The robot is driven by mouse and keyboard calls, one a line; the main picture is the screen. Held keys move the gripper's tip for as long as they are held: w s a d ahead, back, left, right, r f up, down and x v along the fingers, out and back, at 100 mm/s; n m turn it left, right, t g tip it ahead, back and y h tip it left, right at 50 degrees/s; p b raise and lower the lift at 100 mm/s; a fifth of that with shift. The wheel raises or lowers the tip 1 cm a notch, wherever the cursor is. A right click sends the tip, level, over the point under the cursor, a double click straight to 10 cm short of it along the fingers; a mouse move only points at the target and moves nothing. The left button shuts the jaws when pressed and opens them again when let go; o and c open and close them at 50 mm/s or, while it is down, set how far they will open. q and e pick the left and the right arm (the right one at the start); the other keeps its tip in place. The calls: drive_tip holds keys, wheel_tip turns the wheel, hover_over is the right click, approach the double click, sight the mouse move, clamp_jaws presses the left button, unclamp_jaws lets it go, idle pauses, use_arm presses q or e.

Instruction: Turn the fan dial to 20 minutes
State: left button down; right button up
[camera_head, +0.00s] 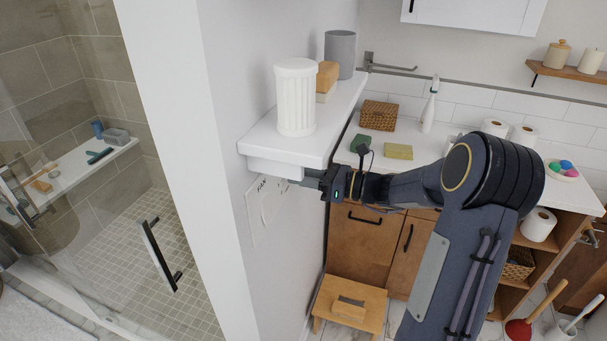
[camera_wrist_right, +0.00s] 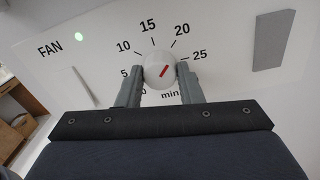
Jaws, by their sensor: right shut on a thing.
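The fan panel (camera_wrist_right: 85,75) is a white plate lettered "FAN", with a minute scale. Its round white dial (camera_wrist_right: 159,70) carries a short red mark slanting to the upper right, roughly toward the space between 20 and 25. My right gripper (camera_wrist_right: 161,74) is shut on the dial, one finger on each side. In the head view, my right gripper (camera_head: 300,182) reaches under the white shelf to the panel (camera_head: 262,208) on the wall. The dial is hidden there. My left gripper is not in view.
The white shelf (camera_head: 262,140) juts out just above my right gripper. It holds a ribbed white jar (camera_head: 296,97), a stacked block and a grey cup (camera_head: 340,54). A wooden stool (camera_head: 349,303) stands below. A glass shower is at left, a cluttered counter behind my arm.

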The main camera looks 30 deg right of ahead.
drive_tip(key=shift+f, duration=0.1)
drive_tip(key=o, duration=1)
drive_tip(key=b+v, duration=0.1)
drive_tip(key=v, duration=0.7)
drive_tip(key=shift+b, duration=0.35)
